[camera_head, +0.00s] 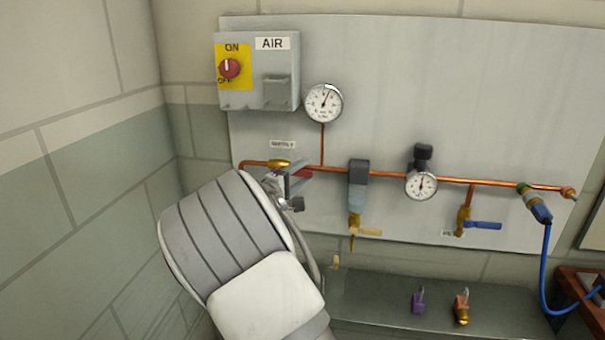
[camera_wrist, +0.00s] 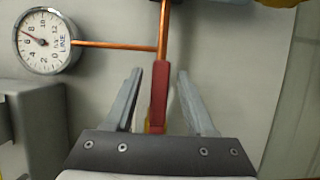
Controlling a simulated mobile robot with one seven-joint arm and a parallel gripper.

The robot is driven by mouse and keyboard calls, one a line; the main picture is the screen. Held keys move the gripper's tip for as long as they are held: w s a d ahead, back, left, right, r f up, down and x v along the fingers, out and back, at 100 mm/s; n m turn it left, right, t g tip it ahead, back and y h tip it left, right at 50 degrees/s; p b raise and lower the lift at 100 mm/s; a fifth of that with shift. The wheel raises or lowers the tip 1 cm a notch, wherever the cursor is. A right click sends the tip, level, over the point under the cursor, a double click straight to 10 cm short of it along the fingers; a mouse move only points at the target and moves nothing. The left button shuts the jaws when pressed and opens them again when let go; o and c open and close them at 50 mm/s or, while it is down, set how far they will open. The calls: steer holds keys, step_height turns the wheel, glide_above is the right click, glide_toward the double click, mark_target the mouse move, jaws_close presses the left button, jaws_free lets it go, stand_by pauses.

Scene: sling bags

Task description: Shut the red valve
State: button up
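The red valve handle (camera_wrist: 160,92) lies in line with the copper pipe in the wrist view, between my two fingers. My gripper (camera_wrist: 160,73) is open, with a finger on each side of the handle and a visible gap on both sides. In the head view the red handle (camera_head: 298,174) is small and partly covered by my gripper (camera_head: 295,180). The brass valve body (camera_head: 279,163) shows at the left end of the pipe. In the wrist view most of it is hidden behind the handle and gripper.
The copper pipe (camera_head: 390,178) runs right past a filter (camera_head: 358,185), a regulator gauge (camera_head: 421,185) and a blue-handled valve (camera_head: 484,225). Above are a round gauge (camera_head: 323,103) and the AIR switch box (camera_head: 258,72). Padlocks (camera_head: 418,300) rest on the shelf below. A wall is close at left.

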jaws_close()
stand_by(1.3)
